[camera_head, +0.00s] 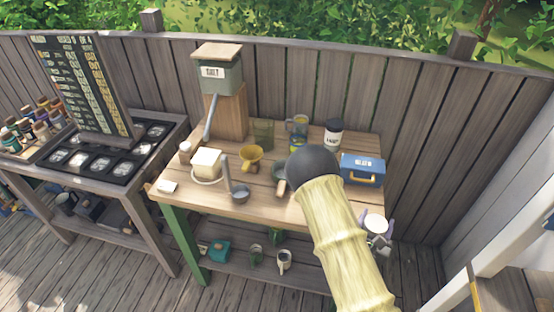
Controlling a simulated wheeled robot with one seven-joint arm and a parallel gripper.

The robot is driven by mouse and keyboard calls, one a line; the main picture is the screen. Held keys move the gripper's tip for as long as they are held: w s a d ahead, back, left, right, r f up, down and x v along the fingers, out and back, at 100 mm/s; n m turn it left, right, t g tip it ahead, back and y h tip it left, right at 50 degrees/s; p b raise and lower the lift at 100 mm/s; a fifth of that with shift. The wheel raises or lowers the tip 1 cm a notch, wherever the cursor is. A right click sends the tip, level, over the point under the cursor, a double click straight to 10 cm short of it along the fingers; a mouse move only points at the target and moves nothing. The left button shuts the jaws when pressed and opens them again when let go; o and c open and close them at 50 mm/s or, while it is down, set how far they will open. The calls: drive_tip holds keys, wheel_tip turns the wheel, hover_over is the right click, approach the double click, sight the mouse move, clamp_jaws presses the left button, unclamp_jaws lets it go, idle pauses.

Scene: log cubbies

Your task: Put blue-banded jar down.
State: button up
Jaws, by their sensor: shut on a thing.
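My gripper (379,236) is at the right front corner of the wooden workbench (265,202), partly hidden behind my pale, ringed arm. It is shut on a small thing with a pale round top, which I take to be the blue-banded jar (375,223). Its blue band cannot be made out from here. The jar looks upright and appears beside or just past the bench's right edge. Whether anything supports it from below is hidden.
Several small banded jars (40,122) stand far left. The bench's front strip has free room.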

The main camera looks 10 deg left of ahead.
drive_tip(key=shift+r, duration=0.1)
drive_tip(key=w+r+m+g+h+b, duration=0.1)
drive_tip(key=w+r+h+b, duration=0.1)
drive_tip(key=w+b, duration=0.3)
drive_tip(key=w+d+r+m+g+h+b, duration=0.1)
drive_tip(key=w+b, duration=0.4)
drive_tip(key=w, duration=0.5)
drive_tip(key=shift+d+r+m+h, duration=0.35)
drive_tip(key=shift+m+h, duration=0.15)
drive_tip(key=shift+h, duration=0.2)
drive_tip(key=shift+a+f, duration=0.1)
drive_tip(key=shift+f, duration=0.05)
drive_tip(key=shift+f+p, duration=0.3)
drive_tip(key=shift+f, duration=2.55)
drive_tip(key=shift+f, duration=2.05)
